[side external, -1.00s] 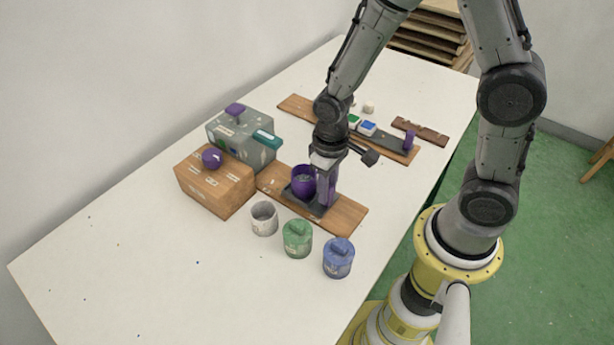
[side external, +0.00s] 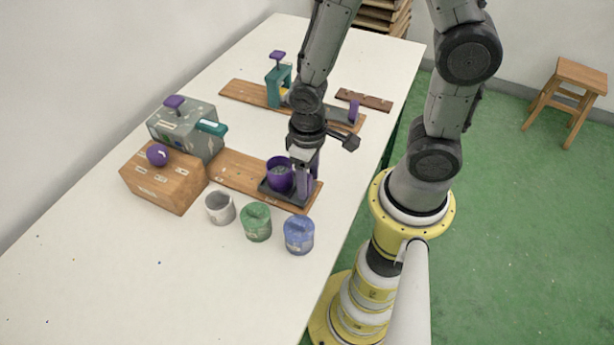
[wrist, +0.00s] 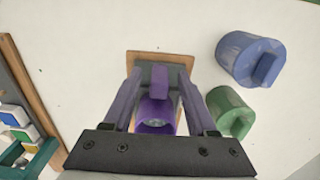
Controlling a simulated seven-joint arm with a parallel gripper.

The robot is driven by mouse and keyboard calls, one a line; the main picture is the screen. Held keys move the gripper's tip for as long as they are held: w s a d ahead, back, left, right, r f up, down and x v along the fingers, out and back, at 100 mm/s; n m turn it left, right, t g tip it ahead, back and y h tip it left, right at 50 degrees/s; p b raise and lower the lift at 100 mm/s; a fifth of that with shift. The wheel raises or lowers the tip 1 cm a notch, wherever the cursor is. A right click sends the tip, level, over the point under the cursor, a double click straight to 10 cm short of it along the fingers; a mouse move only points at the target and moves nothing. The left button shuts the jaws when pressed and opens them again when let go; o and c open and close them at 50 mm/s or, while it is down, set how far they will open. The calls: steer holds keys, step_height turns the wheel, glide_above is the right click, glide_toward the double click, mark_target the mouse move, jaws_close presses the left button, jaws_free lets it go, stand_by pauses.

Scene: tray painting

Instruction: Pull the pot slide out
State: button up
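The pot slide (side external: 264,190) is a dark plate with an upright purple handle (wrist: 160,83). It carries a purple pot (side external: 279,174) with grey contents, also seen in the wrist view (wrist: 154,117). The slide sits near the front end of a wooden board (side external: 232,172), away from the grey box (side external: 190,135). My gripper (wrist: 159,75) is open and lowered around the handle, a finger on each side. Gaps show between the handle and both fingers in the wrist view. In the side view my wrist and fingers partly hide the handle.
A wooden box (side external: 160,184) with a purple knob stands beside the grey box. White (side external: 220,209), green (side external: 256,224) and blue (side external: 299,236) pots stand close to the board. A second board (side external: 240,91) with a teal frame lies behind. The front-left table is clear.

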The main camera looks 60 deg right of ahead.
step_height(320, 180, up, 14)
stand_by(0.7)
steer(key=s+d+r+t, duration=0.4)
steer(key=r+t, duration=0.1)
steer(key=r, duration=0.3)
steer(key=shift+s+t, duration=0.3)
steer(key=shift+s, duration=0.1)
stand_by(1.7)
